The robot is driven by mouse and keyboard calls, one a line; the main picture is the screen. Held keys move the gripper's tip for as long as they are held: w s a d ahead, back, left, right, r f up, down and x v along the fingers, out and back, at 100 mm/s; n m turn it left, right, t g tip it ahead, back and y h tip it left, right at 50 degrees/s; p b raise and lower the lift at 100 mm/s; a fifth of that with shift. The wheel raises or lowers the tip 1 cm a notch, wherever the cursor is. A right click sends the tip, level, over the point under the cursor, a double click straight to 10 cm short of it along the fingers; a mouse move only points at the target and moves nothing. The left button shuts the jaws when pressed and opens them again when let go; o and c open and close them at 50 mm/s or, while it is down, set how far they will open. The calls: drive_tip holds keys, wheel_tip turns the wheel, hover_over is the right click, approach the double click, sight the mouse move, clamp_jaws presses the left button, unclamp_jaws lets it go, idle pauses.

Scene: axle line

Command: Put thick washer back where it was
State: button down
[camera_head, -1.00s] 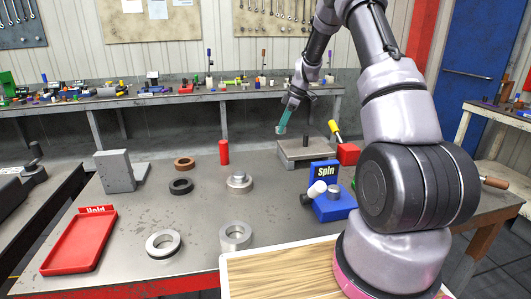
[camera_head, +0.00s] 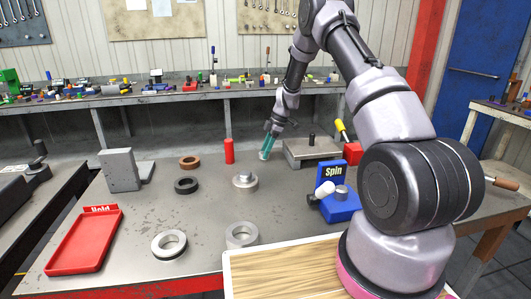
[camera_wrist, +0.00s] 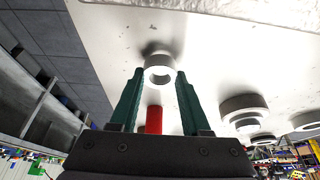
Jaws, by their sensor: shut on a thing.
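My gripper (camera_head: 268,146), with teal fingers, is shut on a small light-grey ring, the thick washer (camera_wrist: 159,74). The gripper is above the table's back part, left of a grey block with a dark upright pin (camera_head: 312,141) and right of a red cylinder (camera_head: 229,151). I cannot tell the exact gap between washer and tabletop.
A silver stepped ring part (camera_head: 245,181) stands just in front of the gripper. Brown (camera_head: 190,158) and black (camera_head: 186,180) rings lie left; two silver rings lie in front. A red "Hold" tray (camera_head: 78,249) is front left, a blue "Spin" stand (camera_head: 339,210) right.

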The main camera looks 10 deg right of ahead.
drive_tip(key=shift+f, duration=0.3)
drive_tip(key=shift+f, duration=0.1)
drive_tip(key=shift+c, duration=1.8)
unclamp_jaws()
